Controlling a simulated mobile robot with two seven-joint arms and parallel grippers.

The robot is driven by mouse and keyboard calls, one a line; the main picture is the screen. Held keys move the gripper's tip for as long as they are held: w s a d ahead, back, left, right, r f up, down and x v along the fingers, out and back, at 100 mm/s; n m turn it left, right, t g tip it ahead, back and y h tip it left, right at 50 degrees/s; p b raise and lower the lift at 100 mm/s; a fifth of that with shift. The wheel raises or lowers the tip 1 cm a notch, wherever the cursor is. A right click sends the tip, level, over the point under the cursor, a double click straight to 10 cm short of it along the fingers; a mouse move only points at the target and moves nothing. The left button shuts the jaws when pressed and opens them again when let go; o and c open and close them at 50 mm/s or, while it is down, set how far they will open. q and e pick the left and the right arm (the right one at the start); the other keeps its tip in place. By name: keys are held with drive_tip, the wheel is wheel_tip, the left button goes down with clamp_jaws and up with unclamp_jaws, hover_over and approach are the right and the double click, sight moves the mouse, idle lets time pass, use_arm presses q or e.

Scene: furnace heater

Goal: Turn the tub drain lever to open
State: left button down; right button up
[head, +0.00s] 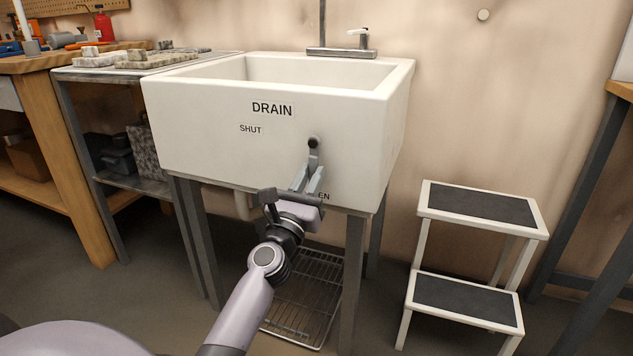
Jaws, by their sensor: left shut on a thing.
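The white tub (205,110) stands on dark legs, with a "DRAIN" label (272,109) on its front. A "SHUT" label (250,129) is below that to the left. A lower label (323,196) is partly hidden by my gripper; only "EN" shows. The drain lever (313,153) has a dark round pivot and points down from it, toward the "EN" label. My left gripper (308,178) is shut on the lower part of the lever, hiding its end. My right gripper is not in view.
A two-step stool (480,207) stands right of the tub. A side table (75,73) with stone blocks and a wooden workbench (72,110) stand at the left. A wire rack (310,290) lies under the tub. A tap (362,38) is behind the basin.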

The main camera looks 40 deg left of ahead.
use_arm(q)
drive_tip(key=shift+d, duration=0.1)
idle(0.3)
drive_tip(key=c, duration=1)
unclamp_jaws()
drive_tip(key=shift+r, duration=0.1)
